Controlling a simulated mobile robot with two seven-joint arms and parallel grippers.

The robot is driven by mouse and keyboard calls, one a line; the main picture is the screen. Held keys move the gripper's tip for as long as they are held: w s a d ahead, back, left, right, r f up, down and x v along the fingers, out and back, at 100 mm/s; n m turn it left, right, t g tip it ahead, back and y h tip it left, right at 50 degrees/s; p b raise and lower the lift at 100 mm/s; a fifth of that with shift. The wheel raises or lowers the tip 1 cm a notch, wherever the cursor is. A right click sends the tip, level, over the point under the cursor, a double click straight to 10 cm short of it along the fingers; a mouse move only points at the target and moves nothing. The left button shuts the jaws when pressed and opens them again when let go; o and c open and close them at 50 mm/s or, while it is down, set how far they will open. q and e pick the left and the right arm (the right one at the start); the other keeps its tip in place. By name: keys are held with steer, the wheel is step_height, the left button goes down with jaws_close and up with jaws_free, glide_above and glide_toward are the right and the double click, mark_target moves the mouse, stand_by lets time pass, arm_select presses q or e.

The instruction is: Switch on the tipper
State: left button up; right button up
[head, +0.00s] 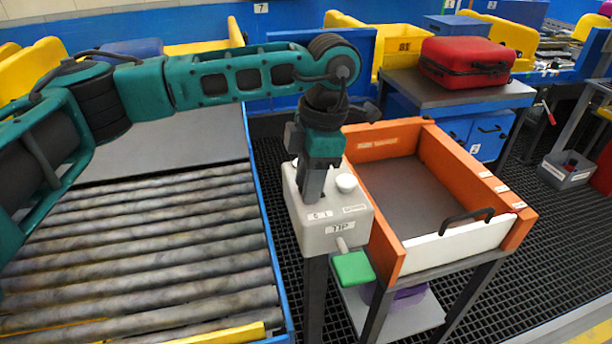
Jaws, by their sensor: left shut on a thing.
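A pale grey control box (328,238) labelled "TIP" stands on a post at the middle. It has a white round knob (346,184) on top and a green paddle (353,268) on a short stem at its front. My left gripper (312,196) points down onto the box top, left of the white knob. Its jaws are shut on a small part there, which the fingers hide; its shape and setting cannot be told. Right of the box is an orange tray (385,259) with a grey floor, a white front and a black handle. My right gripper is out of view.
A roller conveyor (170,240) with a blue side rail runs at the left. A red suitcase (466,61) lies on a grey table (455,90) behind the tray. A grey bin (566,170) stands on the dark grated floor, which is partly clear at the right.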

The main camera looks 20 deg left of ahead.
arm_select(q)
steer(key=shift+w+d+g+y, duration=0.15)
steer(key=shift+d+g+y, duration=0.1)
steer(key=shift+g+y, duration=0.5)
steer(key=o, duration=1)
steer(key=shift+o, duration=0.2)
steer(key=v, duration=1.3)
steer(key=shift+s+p, duration=0.25)
steer(key=shift+p, duration=0.15)
steer(key=shift+d, duration=0.15)
